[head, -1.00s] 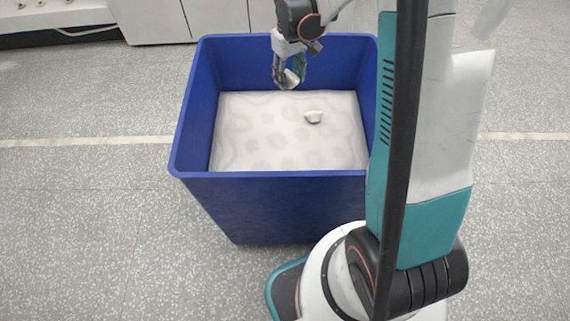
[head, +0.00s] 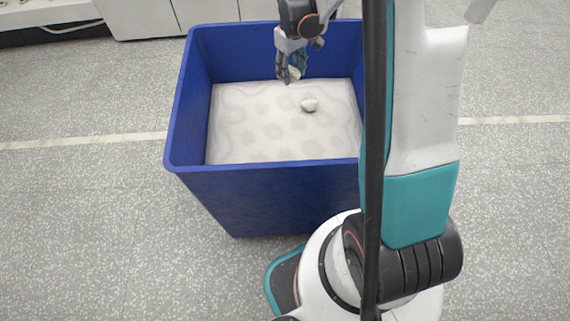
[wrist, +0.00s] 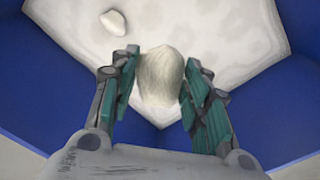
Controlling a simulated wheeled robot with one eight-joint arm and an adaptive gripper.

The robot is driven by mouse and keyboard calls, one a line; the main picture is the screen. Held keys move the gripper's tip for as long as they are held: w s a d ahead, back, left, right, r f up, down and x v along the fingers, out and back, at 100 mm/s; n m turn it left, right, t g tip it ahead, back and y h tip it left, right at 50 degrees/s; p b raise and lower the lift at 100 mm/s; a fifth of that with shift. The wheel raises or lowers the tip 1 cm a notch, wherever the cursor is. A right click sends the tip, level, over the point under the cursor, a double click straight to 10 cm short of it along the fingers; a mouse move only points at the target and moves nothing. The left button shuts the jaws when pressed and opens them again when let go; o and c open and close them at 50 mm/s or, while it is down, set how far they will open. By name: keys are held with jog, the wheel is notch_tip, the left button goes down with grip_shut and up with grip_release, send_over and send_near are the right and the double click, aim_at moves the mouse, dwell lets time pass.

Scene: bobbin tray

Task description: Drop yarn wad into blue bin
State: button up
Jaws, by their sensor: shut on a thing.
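My gripper (head: 290,76) hangs inside the opening of the blue bin (head: 270,185), toward its back wall. In the wrist view my gripper (wrist: 157,95) has its teal-padded fingers on either side of a cream yarn wad (wrist: 160,75), and it is shut on the wad. In the head view the held wad (head: 294,73) is mostly hidden by the fingers. A second cream wad (head: 310,105) lies on the pale floor of the bin; it also shows in the wrist view (wrist: 114,22) at the upper left.
The bin's pale lining (head: 250,130) is otherwise bare. White cabinets (head: 140,15) stand behind the bin. The speckled floor (head: 80,220) to the left is clear. My own arm and base cover the right side of the head view.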

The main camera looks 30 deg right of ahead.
jog(key=o, duration=0.8)
jog(key=shift+r, duration=0.15)
notch_tip(320, 180, up, 12)
jog(key=shift+f, duration=0.1)
dwell(0.4)
